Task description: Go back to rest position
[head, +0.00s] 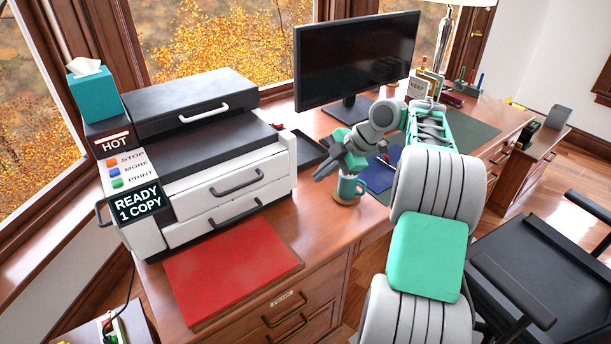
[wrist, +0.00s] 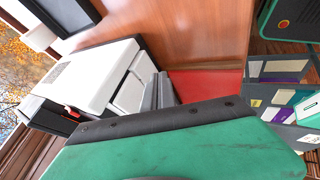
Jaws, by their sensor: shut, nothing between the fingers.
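My gripper (head: 326,168) is at the end of my bent arm, raised over the desk between the printer and the teal mug. Its fingers point left towards the printer's front and are shut with nothing between them. In the wrist view the closed fingers (wrist: 157,92) show beyond the dark and green edge of my wrist, with the printer to their left and the red mat behind. No held object shows in either view.
The white printer (head: 230,188) stands left, with a red mat (head: 232,268) before it. A teal mug (head: 348,190) stands close below my gripper. A monitor (head: 357,60) stands behind. A black chair (head: 545,270) is at right. Bare desk (wrist: 205,35) shows in the wrist view.

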